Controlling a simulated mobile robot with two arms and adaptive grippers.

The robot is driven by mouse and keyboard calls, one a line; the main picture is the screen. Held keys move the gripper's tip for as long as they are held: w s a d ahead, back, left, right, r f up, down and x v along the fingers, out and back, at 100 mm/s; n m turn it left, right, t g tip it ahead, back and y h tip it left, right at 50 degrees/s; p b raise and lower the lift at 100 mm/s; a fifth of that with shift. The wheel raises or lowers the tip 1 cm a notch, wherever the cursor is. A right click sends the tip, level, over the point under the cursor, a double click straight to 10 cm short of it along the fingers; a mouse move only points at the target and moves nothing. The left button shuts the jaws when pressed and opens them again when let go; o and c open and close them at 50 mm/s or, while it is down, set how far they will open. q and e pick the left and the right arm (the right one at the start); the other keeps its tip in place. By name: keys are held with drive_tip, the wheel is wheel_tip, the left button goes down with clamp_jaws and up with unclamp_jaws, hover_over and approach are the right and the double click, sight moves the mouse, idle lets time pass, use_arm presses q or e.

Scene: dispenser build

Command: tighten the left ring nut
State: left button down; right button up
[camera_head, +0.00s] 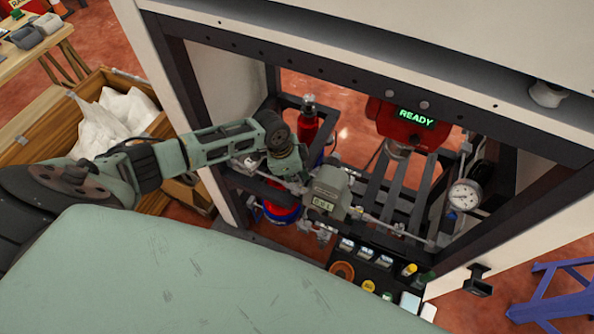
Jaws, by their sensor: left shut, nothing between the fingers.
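A grey-green meter (328,192) with a small lit display sits in a horizontal pipe line inside the dispenser frame. My left arm reaches in from the left, and my left gripper (296,183) is at the pipe just left of the meter. It is shut with nothing seen in it. The left ring nut is not clear to see; the gripper covers that end of the meter. I cannot tell whether the fingers touch it. The pipe (385,224) runs on from the meter's right side. My right gripper is not in view.
A red unit (405,118) reading READY hangs behind the pipe. A pressure gauge (464,195) is at the right. A red bottle (308,122) stands behind my gripper. Dark frame bars (230,187) hem the bay. A tray of small parts (372,270) lies in front.

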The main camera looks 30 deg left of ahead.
use_arm(q)
drive_tip(key=shift+f, duration=0.3)
drive_tip(key=shift+s+f+p, duration=0.1)
drive_tip(key=shift+s+p, duration=0.4)
drive_tip(key=shift+s, duration=0.15)
idle(1.0)
drive_tip(key=shift+s+p, duration=0.3)
drive_tip(key=shift+p, duration=0.25)
idle(0.9)
idle(0.4)
drive_tip(key=shift+r+p, duration=0.7)
drive_tip(key=shift+w, duration=0.2)
drive_tip(key=shift+w+b, duration=0.3)
drive_tip(key=shift+b, duration=0.05)
drive_tip(key=shift+w, duration=0.5)
